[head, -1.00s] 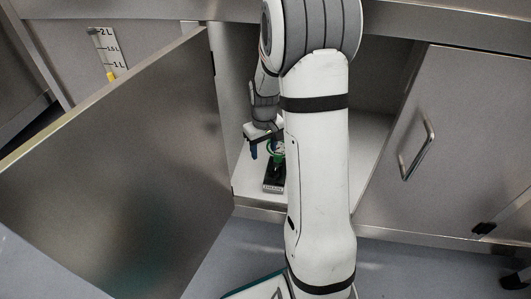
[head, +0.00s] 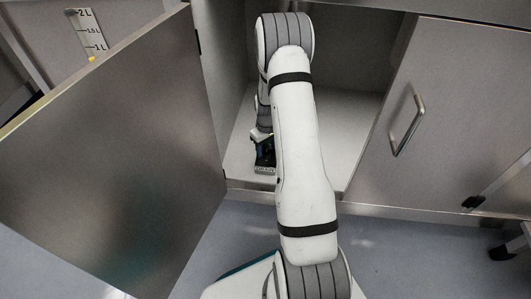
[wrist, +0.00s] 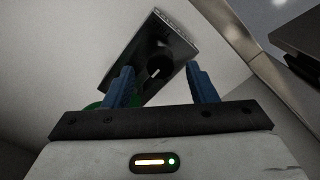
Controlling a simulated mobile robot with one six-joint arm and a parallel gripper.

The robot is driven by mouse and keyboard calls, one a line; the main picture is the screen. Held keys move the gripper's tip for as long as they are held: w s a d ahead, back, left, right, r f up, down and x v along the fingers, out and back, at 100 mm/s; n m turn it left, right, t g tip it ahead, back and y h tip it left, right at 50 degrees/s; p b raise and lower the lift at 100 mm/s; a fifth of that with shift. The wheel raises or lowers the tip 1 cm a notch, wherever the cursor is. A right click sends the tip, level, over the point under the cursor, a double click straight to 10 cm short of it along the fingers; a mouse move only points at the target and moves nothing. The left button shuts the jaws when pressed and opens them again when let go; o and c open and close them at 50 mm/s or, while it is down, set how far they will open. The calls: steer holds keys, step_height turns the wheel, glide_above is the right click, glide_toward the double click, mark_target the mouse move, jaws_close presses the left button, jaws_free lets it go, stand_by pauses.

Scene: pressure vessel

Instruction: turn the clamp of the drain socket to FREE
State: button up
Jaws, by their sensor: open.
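The drain socket (head: 264,170) is a small dark block with a pale label strip on the cabinet floor, mostly behind my arm in the head view. In the wrist view the drain socket (wrist: 184,52) is a tilted dark plate with a black round part (wrist: 158,60) on it. I cannot tell the clamp's setting. A green part (wrist: 95,105) shows beside and behind the left finger. My gripper (wrist: 160,69) is open, its two blue fingers apart, pointing at the plate with the black part between them in the picture. Contact cannot be told.
The cabinet's open left door (head: 120,150) stands left of my arm. The closed right door (head: 440,125) has a bar handle (head: 408,125). The cabinet floor (head: 325,150) right of my arm is bare. A level scale (head: 88,35) is at the upper left.

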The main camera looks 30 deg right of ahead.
steer(key=shift+f, duration=0.85)
steer(key=shift+c, duration=0.3)
steer(key=c, duration=0.9)
